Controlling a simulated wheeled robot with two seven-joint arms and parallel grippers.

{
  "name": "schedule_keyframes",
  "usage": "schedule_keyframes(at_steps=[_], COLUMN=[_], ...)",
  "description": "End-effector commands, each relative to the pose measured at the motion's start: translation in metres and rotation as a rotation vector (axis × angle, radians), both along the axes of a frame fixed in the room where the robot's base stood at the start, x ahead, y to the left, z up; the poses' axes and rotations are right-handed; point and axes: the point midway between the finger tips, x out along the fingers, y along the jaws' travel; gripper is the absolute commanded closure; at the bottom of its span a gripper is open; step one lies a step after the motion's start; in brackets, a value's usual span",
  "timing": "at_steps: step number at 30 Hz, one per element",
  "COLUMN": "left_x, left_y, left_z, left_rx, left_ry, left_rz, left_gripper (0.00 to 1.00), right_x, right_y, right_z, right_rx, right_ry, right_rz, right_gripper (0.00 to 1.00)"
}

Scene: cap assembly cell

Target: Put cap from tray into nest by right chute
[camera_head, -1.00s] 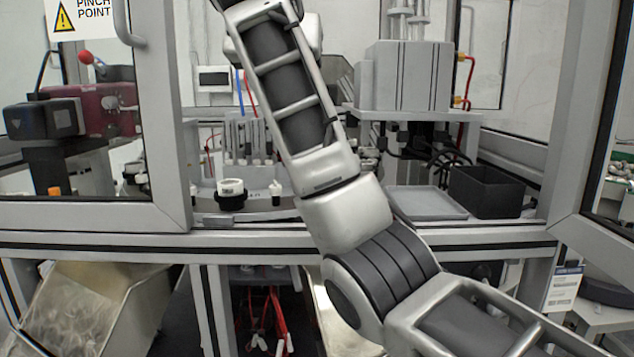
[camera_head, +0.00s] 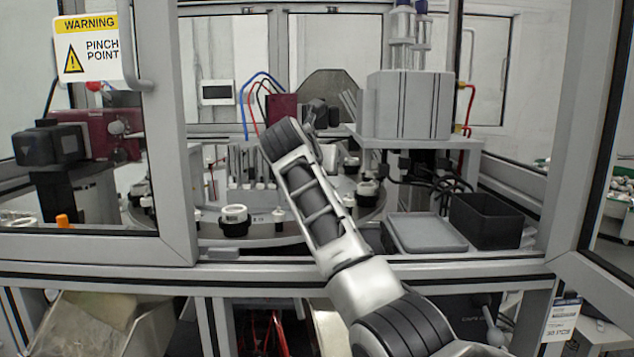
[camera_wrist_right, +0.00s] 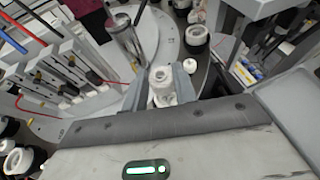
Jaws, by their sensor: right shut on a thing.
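My right gripper (camera_wrist_right: 160,88) is shut on a white cap (camera_wrist_right: 162,80), which sits between its two grey fingers above the round table. In the head view my right arm reaches over the table; its fingertips and the cap are hidden there. A black nest with a white ring (camera_head: 235,219) stands on the turntable left of the arm. More black nests stand right of the arm (camera_head: 367,190), and one shows ahead of the gripper in the wrist view (camera_wrist_right: 196,36). The flat grey tray (camera_head: 427,232) looks empty. I cannot tell which part is the right chute. My left gripper is not in view.
A row of upright grey guides (camera_head: 250,165) stands left of the arm. A black bin (camera_head: 486,220) is right of the tray. A grey machine block (camera_head: 407,104) stands behind them. Frame posts and an open door (camera_head: 165,150) border the opening.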

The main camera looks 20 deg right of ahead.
Motion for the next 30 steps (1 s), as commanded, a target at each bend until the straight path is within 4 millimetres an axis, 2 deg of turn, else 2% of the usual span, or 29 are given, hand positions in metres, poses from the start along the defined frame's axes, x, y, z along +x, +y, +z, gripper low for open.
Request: schedule_keyframes(at_steps=[5,9,12,27,28,30], left_x=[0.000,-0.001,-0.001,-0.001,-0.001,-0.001], left_y=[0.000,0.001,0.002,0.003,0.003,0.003], left_z=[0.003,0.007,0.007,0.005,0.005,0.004], left_rx=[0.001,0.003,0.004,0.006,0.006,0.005], left_ry=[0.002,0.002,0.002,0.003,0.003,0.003], left_rz=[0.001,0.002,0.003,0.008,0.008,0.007], left_gripper=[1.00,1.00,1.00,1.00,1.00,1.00], right_x=[0.010,0.010,0.010,0.009,0.009,0.009], right_y=[-0.005,-0.004,-0.004,-0.004,-0.004,-0.004], right_z=[-0.014,-0.035,-0.042,-0.050,-0.049,-0.049], right_rx=[0.000,0.001,0.001,-0.001,0.000,0.000], right_ry=[0.005,0.004,0.002,0.000,0.000,0.000], right_rz=[-0.001,0.000,0.000,0.000,0.000,0.000], right_gripper=[0.81,0.81,0.81,0.81,0.64,0.50])
